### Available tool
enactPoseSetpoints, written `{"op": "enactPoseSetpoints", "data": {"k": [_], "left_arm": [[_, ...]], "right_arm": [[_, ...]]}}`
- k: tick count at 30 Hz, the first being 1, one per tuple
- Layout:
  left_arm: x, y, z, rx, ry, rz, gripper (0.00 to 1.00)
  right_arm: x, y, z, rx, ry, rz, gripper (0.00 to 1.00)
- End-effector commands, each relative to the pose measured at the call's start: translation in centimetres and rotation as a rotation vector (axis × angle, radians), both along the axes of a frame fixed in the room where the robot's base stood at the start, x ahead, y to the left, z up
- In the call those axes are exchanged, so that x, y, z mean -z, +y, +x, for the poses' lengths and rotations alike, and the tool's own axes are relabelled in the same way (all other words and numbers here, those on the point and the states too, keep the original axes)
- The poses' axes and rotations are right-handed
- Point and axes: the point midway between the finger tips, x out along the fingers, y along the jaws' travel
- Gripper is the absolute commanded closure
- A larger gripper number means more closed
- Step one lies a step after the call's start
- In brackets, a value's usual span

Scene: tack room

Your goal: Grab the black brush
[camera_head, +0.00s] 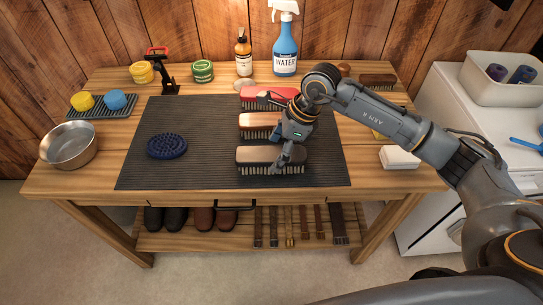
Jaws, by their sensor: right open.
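Three brushes lie in a column on the dark ribbed mat (205,115). The nearest is a long brush (255,155) with a dark brownish body and pale bristles. Behind it are a light wooden brush (256,121) and a red brush (262,94). My right gripper (284,160) is open, pointing down at the right part of the nearest brush and covering some of it. Whether the fingers touch it is unclear. Another dark brush (378,80) stands at the back right of the table. My left gripper is not in view.
A blue oval scrubber (167,145) lies on the mat's left. A metal bowl (69,145), sponges on a tray (103,112), a green tin (203,71) and a blue spray bottle (285,45) stand around it. A white block (399,157) sits right. The mat's front middle is clear.

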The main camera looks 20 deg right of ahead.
Motion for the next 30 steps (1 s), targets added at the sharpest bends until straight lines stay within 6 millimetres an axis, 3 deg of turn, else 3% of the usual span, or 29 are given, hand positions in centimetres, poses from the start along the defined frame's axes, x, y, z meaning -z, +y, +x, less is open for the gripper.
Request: {"op": "enactPoseSetpoints", "data": {"k": [1, 6, 14, 24, 30], "left_arm": [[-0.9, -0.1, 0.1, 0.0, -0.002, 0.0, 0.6], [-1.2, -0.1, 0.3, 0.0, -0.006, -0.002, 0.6], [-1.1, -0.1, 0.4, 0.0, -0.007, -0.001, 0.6], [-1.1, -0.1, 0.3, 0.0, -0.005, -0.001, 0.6], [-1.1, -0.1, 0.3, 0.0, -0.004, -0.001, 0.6]], "right_arm": [[0.4, 0.4, 0.0, 0.0, 0.006, 0.001, 0.19], [2.4, 1.1, 0.4, 0.0, 0.002, 0.002, 0.19], [2.8, 1.2, 0.4, 0.0, 0.0, 0.0, 0.19], [2.8, 1.2, 0.4, 0.0, 0.0, 0.001, 0.85], [2.7, 1.2, 0.5, 0.0, -0.001, 0.002, 0.85]]}}
